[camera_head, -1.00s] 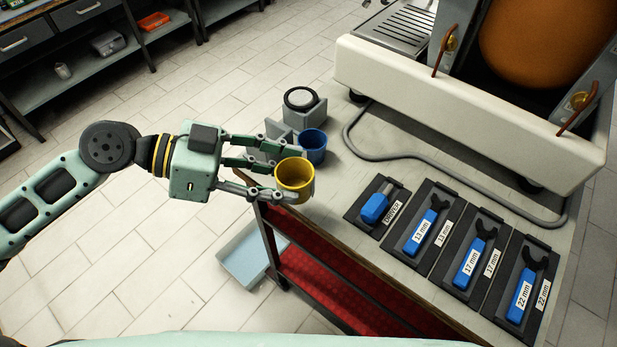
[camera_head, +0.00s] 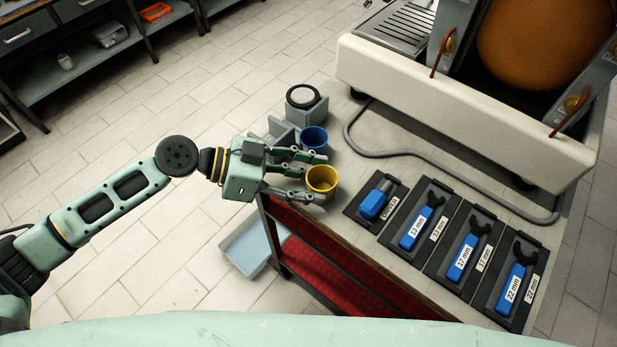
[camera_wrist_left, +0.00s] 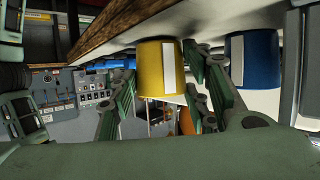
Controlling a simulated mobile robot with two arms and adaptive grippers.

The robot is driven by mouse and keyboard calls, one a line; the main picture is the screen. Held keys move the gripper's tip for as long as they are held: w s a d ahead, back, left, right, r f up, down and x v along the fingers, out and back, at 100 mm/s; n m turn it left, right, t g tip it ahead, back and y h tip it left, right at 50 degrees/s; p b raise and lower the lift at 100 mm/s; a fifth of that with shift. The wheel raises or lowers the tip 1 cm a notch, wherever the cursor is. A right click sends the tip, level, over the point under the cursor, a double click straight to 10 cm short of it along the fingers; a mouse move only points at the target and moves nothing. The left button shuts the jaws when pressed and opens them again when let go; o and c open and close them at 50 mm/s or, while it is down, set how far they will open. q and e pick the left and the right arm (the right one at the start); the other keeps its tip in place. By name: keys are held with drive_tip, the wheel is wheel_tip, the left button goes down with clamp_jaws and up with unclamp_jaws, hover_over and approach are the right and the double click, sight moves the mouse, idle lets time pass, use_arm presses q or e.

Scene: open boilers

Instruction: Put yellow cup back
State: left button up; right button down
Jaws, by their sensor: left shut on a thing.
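The yellow cup (camera_head: 322,180) is at the left edge of the workbench top, between the fingers of my left gripper (camera_head: 312,175). The gripper is shut on it. In the left wrist view the yellow cup (camera_wrist_left: 161,68) shows a pale label and sits between the two fingers, close to the bench edge. The cup looks upright; whether its base touches the bench I cannot tell. A blue cup (camera_head: 314,139) stands just behind it, and also shows in the left wrist view (camera_wrist_left: 252,58). My right gripper is not in view.
A grey holder with a round black-rimmed item (camera_head: 303,97) stands behind the blue cup. Black trays with a blue driver (camera_head: 373,204) and blue wrenches (camera_head: 416,228) lie to the right. A grey hose (camera_head: 430,150) and the white boiler machine (camera_head: 450,115) are behind.

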use_arm(q)
drive_tip(key=shift+f+b, duration=0.45)
drive_tip(key=shift+b, duration=0.1)
drive_tip(key=o, duration=0.8)
drive_tip(key=shift+s+a, duration=0.1)
drive_tip(key=o, duration=0.4)
drive_tip(key=shift+c, duration=0.2)
drive_tip(key=shift+f, duration=0.1)
